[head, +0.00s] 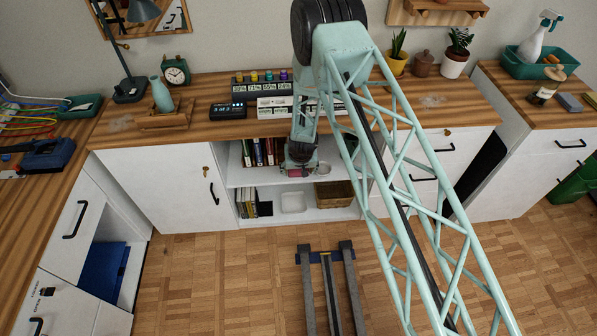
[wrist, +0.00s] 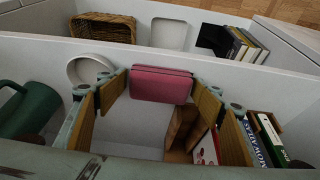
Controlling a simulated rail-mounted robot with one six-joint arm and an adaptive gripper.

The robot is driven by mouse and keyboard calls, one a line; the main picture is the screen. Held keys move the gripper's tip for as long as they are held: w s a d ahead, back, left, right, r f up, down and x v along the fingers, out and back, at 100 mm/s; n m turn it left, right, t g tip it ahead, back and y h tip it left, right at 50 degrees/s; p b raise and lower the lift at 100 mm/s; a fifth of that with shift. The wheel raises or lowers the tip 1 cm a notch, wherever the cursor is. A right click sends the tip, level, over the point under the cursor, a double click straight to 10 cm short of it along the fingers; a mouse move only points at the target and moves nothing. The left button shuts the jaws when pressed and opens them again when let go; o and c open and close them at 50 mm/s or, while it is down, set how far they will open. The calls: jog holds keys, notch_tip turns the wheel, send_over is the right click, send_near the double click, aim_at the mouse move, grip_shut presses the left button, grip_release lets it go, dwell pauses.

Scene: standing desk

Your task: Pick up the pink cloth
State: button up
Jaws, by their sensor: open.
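The pink cloth (wrist: 161,84) is a folded, block-like bundle at the front edge of the upper shelf in the wrist view. It also shows small and pink below my gripper in the head view (head: 296,171). My gripper (wrist: 158,92) is open, with its wood-coloured finger pads to the left and right of the cloth. A gap shows on the left side; on the right the finger looks close, and I cannot tell if it touches. In the head view my gripper (head: 299,155) reaches into the open shelf, and my arm hides part of it.
A white bowl (wrist: 90,69) and a dark green mug (wrist: 27,112) stand left of the cloth in the wrist view. Books (wrist: 265,140) and a brown object (wrist: 185,125) are on the right. The lower shelf holds a wicker basket (wrist: 104,27) and a white tray (wrist: 168,33).

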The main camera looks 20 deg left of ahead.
jog(key=c, duration=0.6)
jog(key=shift+o, duration=0.2)
jog(key=shift+r, duration=0.15)
jog(key=shift+s+r+p, duration=0.1)
jog(key=shift+r+p, duration=0.1)
jog(key=shift+p, duration=0.1)
jog(key=s+d+p, duration=0.1)
jog(key=s+d, duration=0.2)
jog(key=s, duration=0.5)
jog(key=s+d+p, duration=0.1)
jog(key=s+d, duration=0.3)
jog(key=s, duration=0.4)
jog(key=shift+s, duration=0.15)
jog(key=shift+d, duration=0.1)
jog(key=shift+o, duration=0.7)
jog(key=shift+c, duration=0.7)
